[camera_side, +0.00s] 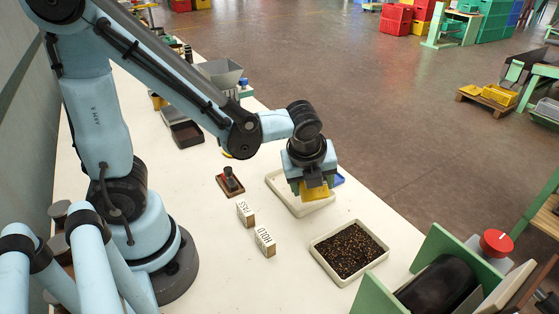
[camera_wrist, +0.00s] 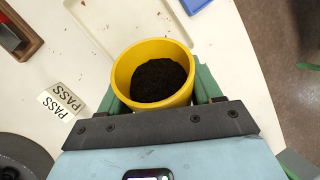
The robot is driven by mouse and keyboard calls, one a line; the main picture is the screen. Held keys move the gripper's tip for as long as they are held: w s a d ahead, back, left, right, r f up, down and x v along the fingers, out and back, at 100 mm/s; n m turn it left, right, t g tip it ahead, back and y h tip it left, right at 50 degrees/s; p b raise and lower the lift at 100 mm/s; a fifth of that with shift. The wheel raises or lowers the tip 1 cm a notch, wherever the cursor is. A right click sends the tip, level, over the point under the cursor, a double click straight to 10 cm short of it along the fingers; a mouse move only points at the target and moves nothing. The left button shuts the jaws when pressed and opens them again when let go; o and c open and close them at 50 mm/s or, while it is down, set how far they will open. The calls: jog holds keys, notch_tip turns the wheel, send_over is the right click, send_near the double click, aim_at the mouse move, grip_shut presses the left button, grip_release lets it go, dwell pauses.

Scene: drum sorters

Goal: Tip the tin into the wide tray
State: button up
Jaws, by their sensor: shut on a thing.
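My gripper (camera_side: 313,186) is shut on a yellow tin (camera_side: 318,194), gripping it from both sides. In the wrist view the tin (camera_wrist: 122,73) has its round mouth showing and dark granular stuff inside. It looks about upright. A pale, wide shallow tray (camera_side: 279,190) lies on the bench under and behind the tin; its inside is partly hidden by the gripper and tin. In the wrist view the tray (camera_wrist: 98,32) looks mostly bare. A second pale tray (camera_side: 316,252), nearer the front, holds a layer of dark and tan grains.
Blocks reading PASS (camera_side: 245,212) and HOLD (camera_side: 265,241) stand left of the trays. A dark stamp-like piece (camera_side: 231,181) sits on a wooden base. A blue item (camera_side: 338,180) lies beyond the pale tray. A green-framed drum machine (camera_side: 440,285) with a red knob (camera_side: 496,243) stands front right.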

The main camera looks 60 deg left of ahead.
jog(key=shift+r+h, duration=0.25)
jog(key=shift+h, duration=0.15)
jog(key=shift+f+g+h, duration=0.3)
jog(key=shift+f+h, duration=0.2)
jog(key=shift+h, duration=0.3)
jog(key=shift+r+n+g+h, duration=0.3)
jog(key=shift+h, duration=0.3)
jog(key=shift+w+a+f+h, duration=0.2)
jog(key=shift+a+f+h, duration=0.3)
jog(key=shift+h, duration=0.5)
jog(key=shift+a+r+g+h, duration=0.15)
jog(key=shift+r+g+h, duration=0.25)
jog(key=shift+h, duration=0.2)
jog(key=shift+n+h, duration=0.3)
jog(key=shift+h, duration=0.1)
jog(key=shift+a+f+g+h, duration=0.1)
jog(key=shift+f+g+h, duration=0.25)
jog(key=shift+h, duration=0.25)
jog(key=shift+w+a+r+g+h, duration=0.15)
jog(key=shift+a+r+h, duration=0.1)
jog(key=shift+h, duration=0.55)
jog(key=shift+a+r+g+h, duration=0.1)
jog(key=shift+r+h, duration=0.15)
jog(key=shift+h, duration=0.55)
